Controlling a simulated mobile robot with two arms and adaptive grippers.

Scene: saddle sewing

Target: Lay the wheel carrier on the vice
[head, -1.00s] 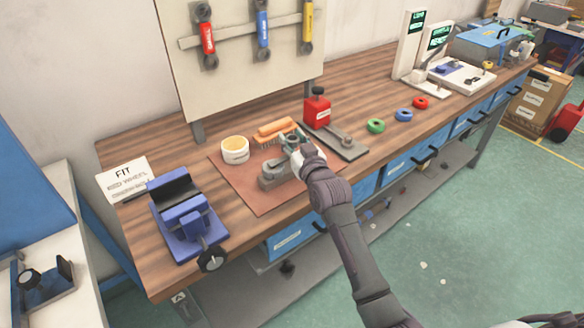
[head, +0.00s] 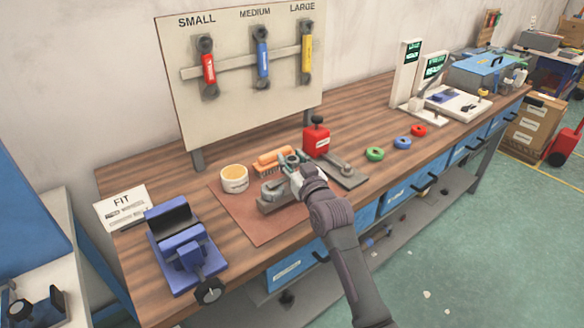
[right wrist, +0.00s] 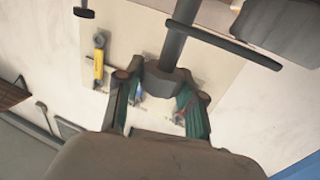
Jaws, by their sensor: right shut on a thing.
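The wheel carrier (head: 272,198) is a grey metal piece over the brown mat (head: 245,232) at the middle of the bench. My right gripper (head: 291,164) is shut on its upper part. In the right wrist view the carrier's grey stem (right wrist: 170,62) stands between the two fingers of my right gripper (right wrist: 160,92). I cannot tell for sure whether the carrier's underside touches the mat. The blue vice (head: 184,248) stands at the bench's left front, apart from the carrier, with nothing in its jaws. My left gripper is not in view.
A cream tub (head: 234,179) and an orange brush (head: 272,161) sit behind the carrier. A red device (head: 316,142) on a grey base stands to the right. A FIT card (head: 122,208) lies behind the vice. Bare wood separates mat and vice.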

